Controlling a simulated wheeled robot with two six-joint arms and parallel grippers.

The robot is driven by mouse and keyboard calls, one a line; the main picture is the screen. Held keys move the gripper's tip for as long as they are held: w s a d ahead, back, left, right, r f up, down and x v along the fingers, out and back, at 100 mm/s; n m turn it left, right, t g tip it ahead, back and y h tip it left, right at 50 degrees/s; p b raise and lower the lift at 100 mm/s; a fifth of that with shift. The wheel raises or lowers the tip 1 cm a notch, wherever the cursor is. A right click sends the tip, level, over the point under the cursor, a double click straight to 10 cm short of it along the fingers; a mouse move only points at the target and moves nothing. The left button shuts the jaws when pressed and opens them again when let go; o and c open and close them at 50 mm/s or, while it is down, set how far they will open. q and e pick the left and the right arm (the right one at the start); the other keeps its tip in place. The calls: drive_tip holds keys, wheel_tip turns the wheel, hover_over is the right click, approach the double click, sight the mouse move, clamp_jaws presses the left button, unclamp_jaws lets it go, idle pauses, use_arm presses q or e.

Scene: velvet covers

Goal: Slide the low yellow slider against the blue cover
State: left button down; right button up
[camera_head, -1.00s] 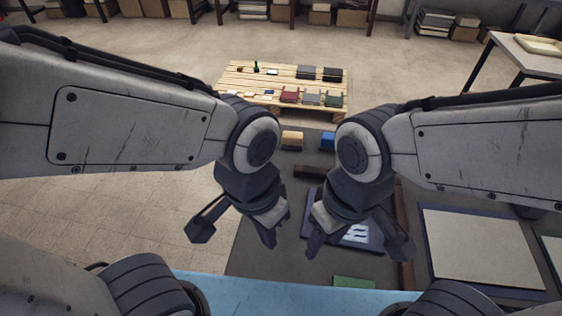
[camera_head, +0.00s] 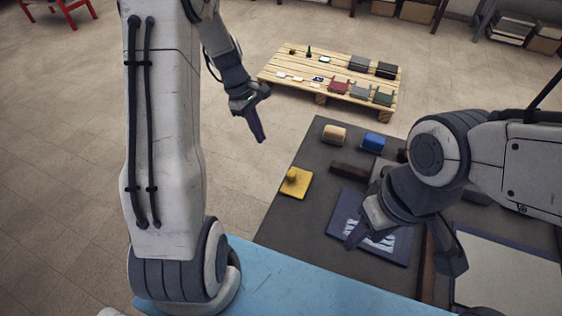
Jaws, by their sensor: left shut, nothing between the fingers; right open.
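The low yellow slider (camera_head: 294,186), a flat yellow plate with a round knob, lies at the left edge of the dark work table. A blue block (camera_head: 374,141) stands at the back, and a flat dark-blue piece with a white pattern (camera_head: 345,226) lies in front of it; I cannot tell which is the blue cover. My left gripper (camera_head: 258,132) is shut and empty, raised beyond the slider to its upper left in the picture, not touching it. My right gripper (camera_head: 404,248) is open above the dark-blue piece and hides part of it.
A tan block (camera_head: 334,134) stands left of the blue block. A dark brown bar (camera_head: 350,172) lies between the slider and the blocks. A wooden pallet (camera_head: 290,72) with small items stands beyond the table. A pale panel (camera_head: 500,275) lies at the right. A light-blue strip (camera_head: 300,280) edges the front.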

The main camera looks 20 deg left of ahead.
use_arm(q)
approach(286, 177)
wheel_tip(286, 177, down, 3)
drive_tip(key=a, duration=0.3)
drive_tip(key=d, duration=0.2)
drive_tip(key=d+f+p, duration=0.1)
drive_tip(key=d, duration=0.1)
drive_tip(key=shift+s+d+f+p, duration=0.1)
drive_tip(key=shift+d+p, duration=0.1)
drive_tip(key=shift+p, duration=0.1)
use_arm(e)
drive_tip(key=shift+r, duration=0.8)
